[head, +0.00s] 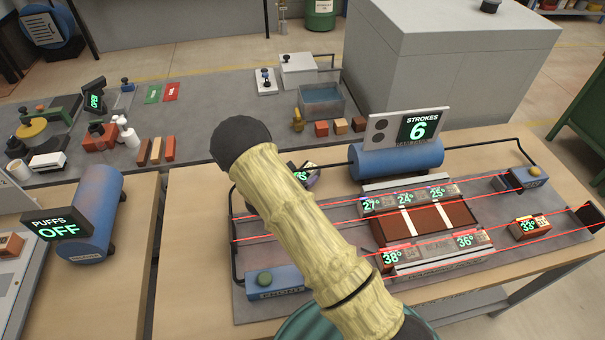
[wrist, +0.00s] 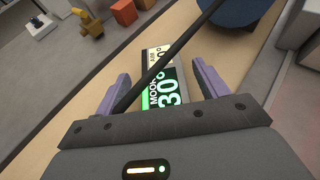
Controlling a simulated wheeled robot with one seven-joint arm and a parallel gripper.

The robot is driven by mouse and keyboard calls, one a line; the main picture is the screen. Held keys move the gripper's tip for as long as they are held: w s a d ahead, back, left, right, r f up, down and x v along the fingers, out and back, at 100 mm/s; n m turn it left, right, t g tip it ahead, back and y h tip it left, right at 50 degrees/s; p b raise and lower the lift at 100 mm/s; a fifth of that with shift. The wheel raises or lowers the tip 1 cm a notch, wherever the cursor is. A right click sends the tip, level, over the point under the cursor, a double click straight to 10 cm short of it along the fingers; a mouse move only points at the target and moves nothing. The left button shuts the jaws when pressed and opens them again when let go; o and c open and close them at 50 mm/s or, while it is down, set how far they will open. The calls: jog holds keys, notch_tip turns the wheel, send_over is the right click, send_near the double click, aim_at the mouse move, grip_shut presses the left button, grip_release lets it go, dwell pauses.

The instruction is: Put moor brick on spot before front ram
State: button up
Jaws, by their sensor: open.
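The moor brick (wrist: 168,98) lies between my gripper's (wrist: 160,72) two purple fingers in the wrist view, its green panel reading MOOR 30°. The fingers stand open on both sides of it; I cannot tell whether they touch it. A pale tag sits at its far end. In the head view my arm hides most of this area; a small green-lit display (head: 300,170) shows beside the arm.
Numbered bricks surround a brown block (head: 425,217) on the plate. Red lines cross the plate (head: 330,300). One brick (head: 529,228) stands apart at right. A black pipe (wrist: 165,62) crosses above the moor brick. A blue tank (head: 395,158) carries the STROKES 6 display.

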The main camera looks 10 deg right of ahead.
jog(key=b+v, duration=0.2)
jog(key=v, duration=0.8)
jog(key=shift+s, duration=0.2)
jog(key=shift+a, duration=0.1)
jog(key=s+d+r+m+g+y, duration=0.2)
jog(key=s+d+r+m+g, duration=0.4)
jog(key=s+d+m+g, duration=0.45)
jog(key=s+r+m+t+y, duration=0.3)
jog(key=s+r+m+y, duration=0.4)
jog(key=m, duration=1)
jog(key=shift+s+d+r, duration=0.2)
jog(key=shift+s+d, duration=0.25)
jog(key=shift+s, duration=0.75)
jog(key=shift+o, duration=0.4)
